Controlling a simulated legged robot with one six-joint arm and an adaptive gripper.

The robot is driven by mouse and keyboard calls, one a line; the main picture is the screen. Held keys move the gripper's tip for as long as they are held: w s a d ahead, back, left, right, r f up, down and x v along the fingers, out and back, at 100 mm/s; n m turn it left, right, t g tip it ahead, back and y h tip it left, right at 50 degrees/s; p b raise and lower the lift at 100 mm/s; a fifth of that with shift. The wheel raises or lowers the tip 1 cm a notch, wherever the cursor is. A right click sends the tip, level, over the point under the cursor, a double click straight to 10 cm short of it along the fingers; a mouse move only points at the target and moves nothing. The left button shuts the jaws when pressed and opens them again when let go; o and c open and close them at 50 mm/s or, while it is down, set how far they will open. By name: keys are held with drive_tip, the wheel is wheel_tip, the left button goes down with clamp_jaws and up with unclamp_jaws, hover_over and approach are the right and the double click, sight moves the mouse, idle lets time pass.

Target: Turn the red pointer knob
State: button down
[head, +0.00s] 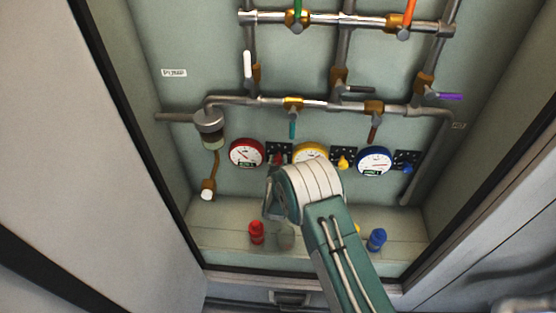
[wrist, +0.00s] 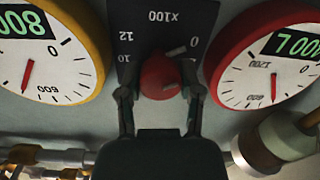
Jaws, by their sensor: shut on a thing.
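The red pointer knob (wrist: 160,75) sits on a dark dial plate (wrist: 143,32) with numbers and "x100", upside down in the wrist view. My gripper (wrist: 160,92) has one finger on each side of the knob and is shut on it. Part of the knob's lower side is hidden by the gripper. A light grey mark shows at the knob's upper right edge. In the head view the red knob (head: 276,160) shows small beside the red gauge (head: 246,152), and my fingertips are not clear there.
A yellow gauge (wrist: 40,55) and a red gauge (wrist: 268,60) flank the knob closely in the wrist view. A blue gauge (head: 374,160) is to the right. Pipes with coloured valve handles run above. Red (head: 256,232) and blue (head: 376,239) objects stand on the ledge below.

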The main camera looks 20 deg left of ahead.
drive_tip(key=m, duration=0.3)
drive_tip(key=shift+m, duration=0.4)
drive_tip(key=m, duration=0.4)
drive_tip(key=shift+m, duration=0.3)
drive_tip(key=m, duration=0.3)
drive_tip(key=shift+m, duration=2.2)
drive_tip(key=shift+c, duration=1.3)
unclamp_jaws()
